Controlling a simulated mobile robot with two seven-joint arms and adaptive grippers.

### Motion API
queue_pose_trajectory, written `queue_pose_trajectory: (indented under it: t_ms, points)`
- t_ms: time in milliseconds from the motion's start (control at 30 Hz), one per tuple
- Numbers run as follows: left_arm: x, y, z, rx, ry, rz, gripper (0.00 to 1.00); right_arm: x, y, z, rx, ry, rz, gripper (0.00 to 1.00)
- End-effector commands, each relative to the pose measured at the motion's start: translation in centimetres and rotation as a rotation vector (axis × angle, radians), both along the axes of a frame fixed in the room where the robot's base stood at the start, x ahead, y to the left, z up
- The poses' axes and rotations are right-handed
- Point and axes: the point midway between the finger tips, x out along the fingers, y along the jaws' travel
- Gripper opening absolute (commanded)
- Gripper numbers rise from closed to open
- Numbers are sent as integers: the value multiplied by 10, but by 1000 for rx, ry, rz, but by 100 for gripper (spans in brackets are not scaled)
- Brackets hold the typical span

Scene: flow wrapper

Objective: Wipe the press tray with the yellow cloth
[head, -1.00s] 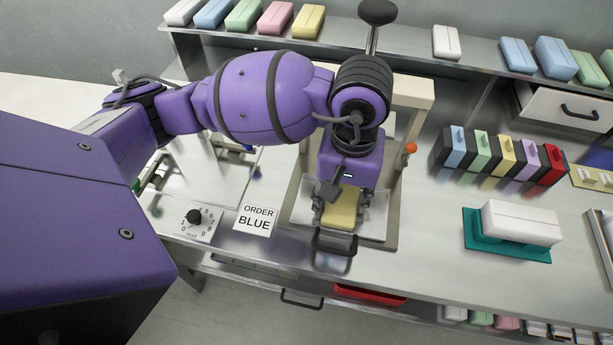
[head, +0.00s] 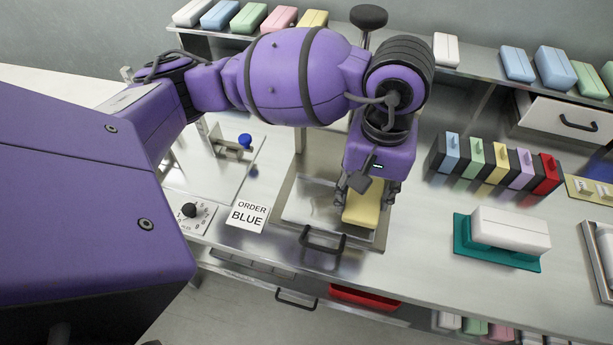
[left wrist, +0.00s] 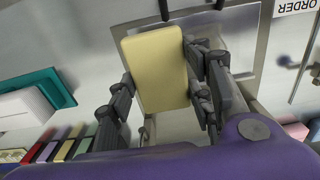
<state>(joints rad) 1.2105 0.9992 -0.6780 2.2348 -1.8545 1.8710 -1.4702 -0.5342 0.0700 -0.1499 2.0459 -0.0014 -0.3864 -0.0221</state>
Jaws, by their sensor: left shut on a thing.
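My left gripper (head: 366,196) is shut on the yellow cloth (head: 362,214), a flat block-like pad. In the left wrist view the cloth (left wrist: 155,68) sits between the fingers of the gripper (left wrist: 165,90). The press tray (head: 301,206) is a shiny metal plate with a black handle (head: 323,238) at its front. The cloth is over the right part of the tray; I cannot tell whether it touches the surface. My arm hides much of the press behind. My right gripper is not in view.
An "ORDER BLUE" card (head: 248,213) and a dial (head: 190,211) lie left of the tray. To the right are a row of coloured blocks (head: 497,166) and a white block on a teal base (head: 497,256). A rear shelf (head: 414,71) holds coloured packs.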

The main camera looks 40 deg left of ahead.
Motion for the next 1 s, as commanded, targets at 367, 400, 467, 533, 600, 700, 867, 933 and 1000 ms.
queue_pose_trajectory:
  t_ms: [367,400,467,533,600,700,867,933,1000]
  points:
    - [1,0,39,-1,-8,11,23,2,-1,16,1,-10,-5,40]
    - [0,0,41,-2,-7,12,23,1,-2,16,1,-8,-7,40]
    - [0,0,44,-1,-7,13,23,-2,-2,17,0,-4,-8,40]
    - [0,0,45,-1,-6,14,23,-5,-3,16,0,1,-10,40]
    - [0,0,45,-1,-4,15,23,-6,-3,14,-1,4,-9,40]
    - [-1,0,44,-1,-3,14,23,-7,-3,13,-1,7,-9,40]
    - [-1,0,44,-1,-3,14,23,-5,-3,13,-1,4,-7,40]
    - [-1,0,44,-1,-3,14,23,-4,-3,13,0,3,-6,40]
    - [-1,0,44,-1,-3,14,23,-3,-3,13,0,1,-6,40]
